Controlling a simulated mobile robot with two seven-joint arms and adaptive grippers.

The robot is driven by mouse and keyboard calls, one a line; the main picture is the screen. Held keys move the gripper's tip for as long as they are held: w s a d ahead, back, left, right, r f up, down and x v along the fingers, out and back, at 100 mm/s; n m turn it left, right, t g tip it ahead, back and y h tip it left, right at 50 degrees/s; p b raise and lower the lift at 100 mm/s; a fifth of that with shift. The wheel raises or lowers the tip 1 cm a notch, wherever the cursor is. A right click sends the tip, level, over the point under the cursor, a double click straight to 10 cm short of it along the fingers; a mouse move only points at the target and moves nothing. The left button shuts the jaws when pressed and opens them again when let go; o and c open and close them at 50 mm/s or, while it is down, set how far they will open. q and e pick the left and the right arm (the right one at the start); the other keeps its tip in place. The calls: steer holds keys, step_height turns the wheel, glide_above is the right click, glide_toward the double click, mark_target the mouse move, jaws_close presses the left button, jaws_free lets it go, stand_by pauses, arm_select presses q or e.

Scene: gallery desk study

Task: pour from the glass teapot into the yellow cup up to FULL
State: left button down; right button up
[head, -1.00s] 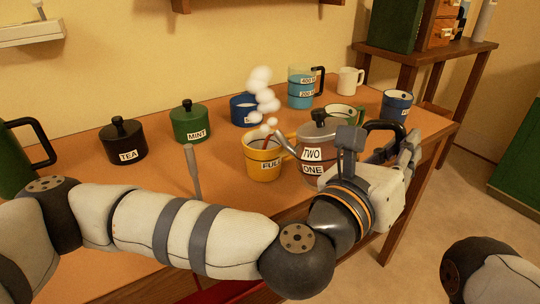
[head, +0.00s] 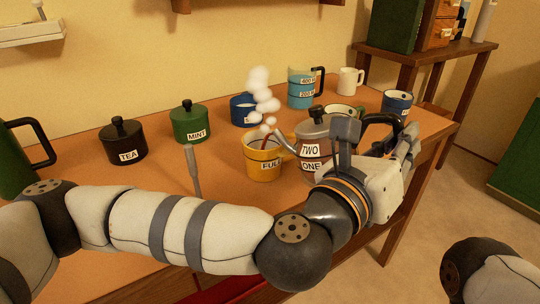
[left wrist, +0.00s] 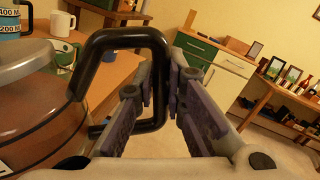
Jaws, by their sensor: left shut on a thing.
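The glass teapot (head: 313,132) has a grey lid, TWO and ONE labels and brown liquid inside. It is slightly tilted, with its spout toward the yellow cup. My left gripper (head: 366,148) is shut on its black handle; the left wrist view shows the handle (left wrist: 158,62) between the fingers (left wrist: 155,105) and the teapot (left wrist: 38,110) at left. The yellow cup (head: 262,168), labelled FULL, stands upright on the desk left of the teapot. A thin reddish-brown stream runs from the spout into it. The cup's liquid level is unclear. My right gripper is out of view.
White steam puffs (head: 263,92) rise above the cup. A blue pot (head: 243,108), a blue measuring mug (head: 301,90) and a green-rimmed mug (head: 343,112) stand behind. Green MINT (head: 189,123) and black TEA (head: 123,143) pots stand left.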

mark_target(395, 124)
arm_select(q)
steer(key=shift+w+a+r+n, duration=0.15)
steer(key=shift+r+n, duration=0.15)
steer(key=shift+r, duration=0.25)
stand_by(0.5)
steer(key=shift+a+r, duration=0.1)
steer(key=shift+r, duration=0.05)
steer(key=shift+r, duration=0.25)
stand_by(0.5)
steer(key=shift+a+r+n, duration=0.1)
steer(key=shift+r+n, duration=0.05)
steer(key=shift+n, duration=0.15)
steer(key=shift+w+a+r+n, duration=0.1)
steer(key=shift+w+r+n, duration=0.05)
steer(key=shift+r+n, duration=0.2)
stand_by(0.5)
steer(key=shift+f, duration=0.1)
steer(key=shift+f, duration=0.15)
stand_by(0.3)
